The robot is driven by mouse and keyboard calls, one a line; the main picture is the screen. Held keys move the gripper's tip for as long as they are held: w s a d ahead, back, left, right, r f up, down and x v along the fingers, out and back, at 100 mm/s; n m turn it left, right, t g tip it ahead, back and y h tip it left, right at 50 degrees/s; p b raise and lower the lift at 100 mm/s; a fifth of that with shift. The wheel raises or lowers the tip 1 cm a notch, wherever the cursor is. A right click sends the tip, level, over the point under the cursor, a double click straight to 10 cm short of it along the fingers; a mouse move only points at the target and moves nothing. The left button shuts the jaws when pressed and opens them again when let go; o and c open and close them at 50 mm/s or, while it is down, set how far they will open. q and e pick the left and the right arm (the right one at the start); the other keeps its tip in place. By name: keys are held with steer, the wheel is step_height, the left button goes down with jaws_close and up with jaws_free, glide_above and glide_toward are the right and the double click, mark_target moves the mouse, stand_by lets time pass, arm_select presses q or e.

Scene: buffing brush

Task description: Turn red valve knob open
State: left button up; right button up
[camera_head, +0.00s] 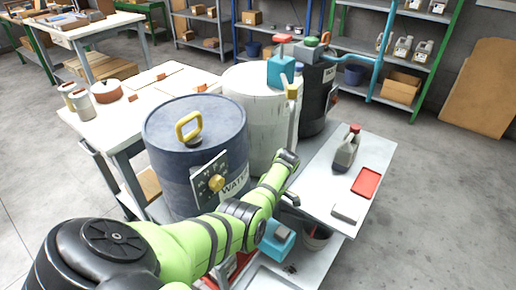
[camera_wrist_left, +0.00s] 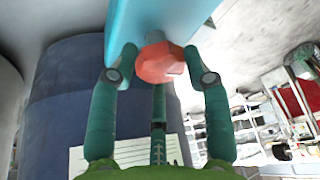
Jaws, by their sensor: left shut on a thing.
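In the left wrist view, a red faceted knob (camera_wrist_left: 160,63) sticks out from a light-blue body (camera_wrist_left: 150,22). A light-blue box with a red top (camera_head: 281,70) stands by the white drum (camera_head: 250,110). I cannot tell whether its top is the gripped knob. My right gripper is not in view.
A grey shelf (camera_head: 340,195) at the right holds a grey bottle (camera_head: 345,152) and a red tray (camera_head: 366,182). A second light-blue box (camera_head: 275,243) sits lower, beside my arm. The floor at the right (camera_head: 445,200) is clear.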

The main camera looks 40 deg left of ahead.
arm_select(q)
steer(key=o, duration=1.1)
steer(key=shift+s+d+f, duration=0.25)
steer(key=shift+d+f, duration=0.05)
steer(key=shift+w+a+r, duration=0.1)
steer(key=shift+r, duration=0.05)
steer(key=shift+w+r, duration=0.1)
steer(key=shift+r, duration=0.05)
steer(key=shift+w+r, duration=0.15)
steer(key=shift+r, duration=0.15)
steer(key=v, duration=1.1)
